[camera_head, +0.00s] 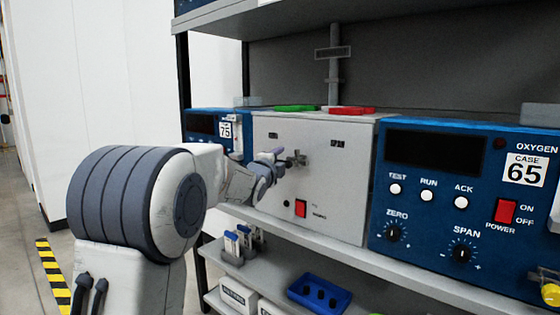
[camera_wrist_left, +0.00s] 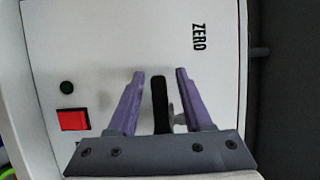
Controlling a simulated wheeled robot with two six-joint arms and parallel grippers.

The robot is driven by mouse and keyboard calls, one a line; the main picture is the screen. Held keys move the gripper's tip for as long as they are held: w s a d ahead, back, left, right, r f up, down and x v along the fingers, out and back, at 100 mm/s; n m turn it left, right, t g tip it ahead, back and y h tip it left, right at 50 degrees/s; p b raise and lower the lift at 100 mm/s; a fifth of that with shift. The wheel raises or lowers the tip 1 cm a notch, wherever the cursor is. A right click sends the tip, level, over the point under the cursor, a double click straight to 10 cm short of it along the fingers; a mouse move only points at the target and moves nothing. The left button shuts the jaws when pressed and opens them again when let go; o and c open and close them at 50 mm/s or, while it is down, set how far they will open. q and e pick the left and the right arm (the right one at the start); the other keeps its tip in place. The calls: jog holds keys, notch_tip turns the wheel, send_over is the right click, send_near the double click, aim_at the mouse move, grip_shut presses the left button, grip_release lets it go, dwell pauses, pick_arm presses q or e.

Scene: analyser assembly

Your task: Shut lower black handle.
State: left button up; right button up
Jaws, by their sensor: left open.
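A light grey analyser box (camera_head: 340,190) stands on the shelf, and its front panel (camera_wrist_left: 115,45) fills most of the left wrist view. A black handle (camera_wrist_left: 160,100) shows in the left wrist view as a dark upright bar between the two purple fingers. A small grey fitting (camera_head: 301,158) sits on the box front in the head view; handle details are too small to tell there. My left gripper (camera_head: 280,160) is close to the panel beside this fitting. In the left wrist view the gripper (camera_wrist_left: 160,74) is open, with a finger on each side of the handle and visible gaps.
A red switch (camera_head: 301,208) is low on the same panel. A blue oxygen analyser (camera_head: 400,222) stands close on the right. A green lever (camera_head: 295,108) and a red lever (camera_head: 352,110) lie on top of the box. A blue tray (camera_head: 342,299) is on the shelf below.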

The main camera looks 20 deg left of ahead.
pick_arm(q)
jog(key=shift+w, duration=0.35)
grip_shut()
